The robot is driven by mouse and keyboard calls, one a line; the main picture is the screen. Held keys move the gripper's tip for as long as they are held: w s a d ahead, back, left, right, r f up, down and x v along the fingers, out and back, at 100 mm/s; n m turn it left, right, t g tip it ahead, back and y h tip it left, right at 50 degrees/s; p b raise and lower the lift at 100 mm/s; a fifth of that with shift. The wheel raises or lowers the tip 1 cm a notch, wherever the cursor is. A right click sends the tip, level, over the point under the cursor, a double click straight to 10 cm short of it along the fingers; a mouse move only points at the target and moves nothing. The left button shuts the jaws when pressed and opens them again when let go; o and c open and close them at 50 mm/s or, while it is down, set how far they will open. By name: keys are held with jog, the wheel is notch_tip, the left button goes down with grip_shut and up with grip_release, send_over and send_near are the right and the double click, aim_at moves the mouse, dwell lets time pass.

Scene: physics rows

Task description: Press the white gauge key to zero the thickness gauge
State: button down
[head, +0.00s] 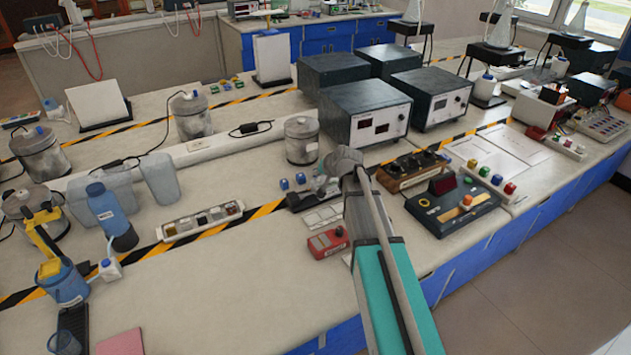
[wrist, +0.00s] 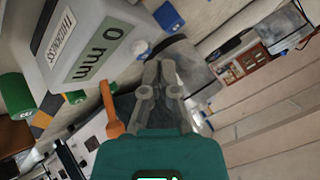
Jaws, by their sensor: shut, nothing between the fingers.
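The thickness gauge (wrist: 85,45) is a grey box at the upper left of the wrist view. It has a THICKNESS label and a display that reads 0 mm. My gripper (wrist: 160,72) is shut and empty, to the right of the gauge and apart from the key in the picture.
An orange lever (wrist: 111,108) and a green part (wrist: 15,92) are close to the gauge. A red box (head: 327,243) stands near my arm. A panel with coloured buttons (head: 490,178) and grey instruments (head: 365,112) stand right and behind. The bench front left of the red box is fairly clear.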

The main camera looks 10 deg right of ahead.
aim_at(319, 180)
jog(key=shift+r+p, duration=2.5)
jog(key=shift+r, duration=0.05)
jog(key=shift+s+f, duration=0.15)
jog(key=shift+s, duration=0.1)
jog(key=s+f+n+g+h+p, duration=0.1)
jog(key=s+g, duration=0.3)
jog(key=s, duration=1)
jog(key=s+a+f+n+g+h+p, duration=0.1)
jog(key=s+f+n+g+h, duration=0.1)
jog(key=s, duration=1.2)
jog(key=shift+n+g+h, duration=0.4)
jog(key=shift+n+g, duration=0.2)
jog(key=shift+g, duration=0.6)
